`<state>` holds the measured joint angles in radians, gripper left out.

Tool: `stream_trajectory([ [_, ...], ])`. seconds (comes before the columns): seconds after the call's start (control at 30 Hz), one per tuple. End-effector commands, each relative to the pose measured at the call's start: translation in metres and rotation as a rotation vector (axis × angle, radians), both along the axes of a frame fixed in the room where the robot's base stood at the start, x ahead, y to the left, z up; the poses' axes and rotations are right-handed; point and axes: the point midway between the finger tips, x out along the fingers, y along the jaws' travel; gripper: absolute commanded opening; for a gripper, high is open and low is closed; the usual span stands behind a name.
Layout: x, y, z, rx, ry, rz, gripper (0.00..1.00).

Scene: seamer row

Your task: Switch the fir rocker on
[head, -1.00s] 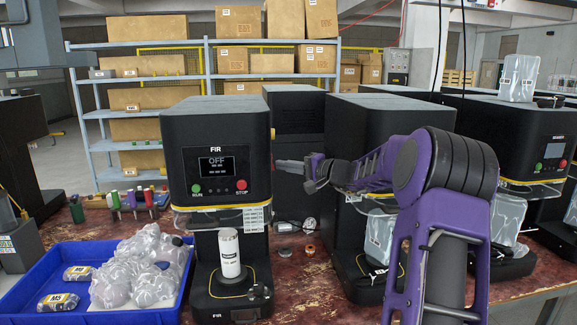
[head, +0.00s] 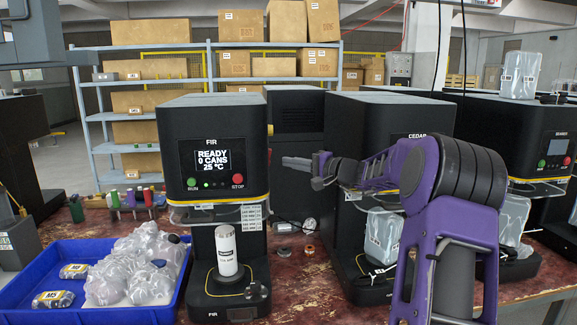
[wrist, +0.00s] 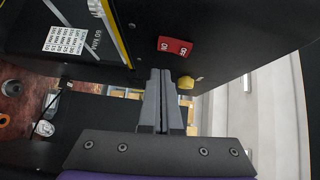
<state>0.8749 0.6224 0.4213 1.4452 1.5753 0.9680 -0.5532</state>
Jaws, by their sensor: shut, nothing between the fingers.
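The fir machine (head: 212,120) is a black seamer labelled FIR, and its display (head: 212,160) reads READY, 0 CANS, 25 °C. A small green light glows below the display. In the head view my gripper (head: 284,162) is at the right side of the fir machine.
A yellow knob (wrist: 185,83) sits beside the rocker. A white can (head: 227,254) stands on the fir machine's base. A blue tray (head: 60,250) with bagged parts lies at left. The cedar machine (head: 385,120) stands close at right, leaving a narrow gap.

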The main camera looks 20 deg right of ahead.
Motion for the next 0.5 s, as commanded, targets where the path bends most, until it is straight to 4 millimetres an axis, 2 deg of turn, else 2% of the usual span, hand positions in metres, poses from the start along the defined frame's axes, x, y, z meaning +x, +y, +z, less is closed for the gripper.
stream_trajectory([
  [0.07, 0.0, -0.004, -0.004, -0.001, 0.0, 0.001, 0.0],
  [0.3, -0.051, -0.032, -0.007, -0.001, 0.001, -0.001, 0.0],
  [0.5, -0.078, -0.047, -0.009, -0.001, 0.0, 0.001, 0.0],
])
